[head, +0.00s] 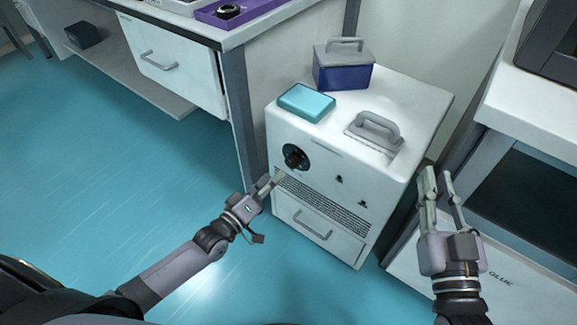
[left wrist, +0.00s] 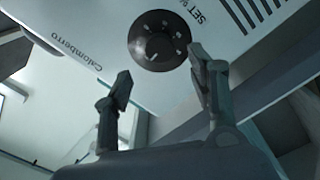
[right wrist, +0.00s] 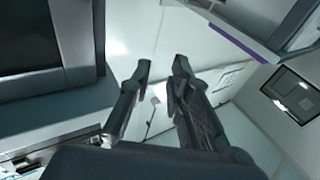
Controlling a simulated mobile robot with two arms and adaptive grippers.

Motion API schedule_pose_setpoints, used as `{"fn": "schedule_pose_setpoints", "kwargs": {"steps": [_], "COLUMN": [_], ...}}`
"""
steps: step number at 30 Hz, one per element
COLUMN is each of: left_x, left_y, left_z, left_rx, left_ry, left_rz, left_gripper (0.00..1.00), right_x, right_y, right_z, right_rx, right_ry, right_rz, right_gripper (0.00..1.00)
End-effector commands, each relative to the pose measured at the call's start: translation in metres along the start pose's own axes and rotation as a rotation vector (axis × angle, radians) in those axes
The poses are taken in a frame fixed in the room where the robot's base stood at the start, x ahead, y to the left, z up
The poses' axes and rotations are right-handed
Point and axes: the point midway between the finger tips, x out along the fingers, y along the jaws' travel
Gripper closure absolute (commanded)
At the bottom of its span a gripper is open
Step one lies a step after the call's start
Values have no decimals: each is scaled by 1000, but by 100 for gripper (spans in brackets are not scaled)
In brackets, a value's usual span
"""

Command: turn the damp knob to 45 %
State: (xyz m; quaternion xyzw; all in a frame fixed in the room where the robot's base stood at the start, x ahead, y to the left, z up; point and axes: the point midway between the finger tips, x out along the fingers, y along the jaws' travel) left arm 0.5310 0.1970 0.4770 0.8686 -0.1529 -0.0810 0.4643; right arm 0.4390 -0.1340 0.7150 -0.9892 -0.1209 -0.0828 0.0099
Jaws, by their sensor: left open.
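The damp knob (head: 294,156) is a round black dial on the upper left of the white cabinet's front face. In the left wrist view the knob (left wrist: 159,40) shows beyond the fingertips, with lettering "SET %" beside it. My left gripper (head: 268,182) is just below and left of the knob, near the vent grille, apart from the knob. In its wrist view the left gripper (left wrist: 158,70) is open with nothing between its fingers. My right gripper (head: 438,178) is raised to the right of the cabinet, its fingers apart and empty. The knob's exact setting is too small to read.
The white cabinet (head: 410,95) carries a teal box (head: 306,102), a blue box with a grey lid (head: 342,72) and a grey handled plate (head: 374,132). A drawer (head: 316,226) lies below the grille. White benches stand left and right. Blue floor is clear at left.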

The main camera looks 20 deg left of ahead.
Motion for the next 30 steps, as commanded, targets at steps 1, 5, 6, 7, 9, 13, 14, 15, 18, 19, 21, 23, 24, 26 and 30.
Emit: {"fn": "schedule_pose_setpoints", "kwargs": {"steps": [1, 5, 6, 7, 9, 13, 14, 15, 18, 19, 21, 23, 24, 26, 30], "left_x": [10, 30, 36, 41, 50, 64, 66, 68, 73, 74, 76, 76, 76, 76, 76], "left_y": [-1, -1, -1, -1, -1, -1, -1, -1, -1, 0, 0, 0, 0, 0, 0], "left_z": [1, 1, 2, 1, 1, 1, 1, 1, 1, 0, 1, 1, 1, 1, 1], "left_rx": [0, 0, 0, 0, 0, 0, 0, 0, 0, 0, 0, 0, 0, 0, 0], "left_ry": [2, 1, 0, 0, 0, 0, 0, 0, 0, -1, -1, -1, -1, -1, -1], "left_rz": [2, 2, 1, 2, 1, 0, 0, 0, 0, 0, 0, -1, -1, -1, -1], "left_gripper": [47, 47, 47, 47, 47, 47, 47, 47, 47, 47, 47, 47, 47, 47, 50], "right_x": [0, -1, -2, -4, -7, -13, -15, -16, -20, -20, -21, -22, -22, -22, -22], "right_y": [-1, -4, -5, -6, -8, -9, -10, -10, -11, -11, -11, -11, -11, -11, -11], "right_z": [-7, -31, -38, -43, -54, -71, -74, -78, -85, -86, -88, -89, -89, -89, -89], "right_rx": [2, 6, 7, 8, 11, 15, 16, 17, 18, 19, 19, 19, 19, 19, 19], "right_ry": [51, 184, 224, 254, 319, 418, 437, 458, 496, 503, 513, 518, 519, 519, 518], "right_rz": [-3, -10, -12, -13, -17, -21, -22, -23, -24, -24, -25, -25, -25, -25, -25], "right_gripper": [82, 82, 82, 82, 82, 82, 82, 82, 82, 82, 82, 82, 82, 82, 82]}}
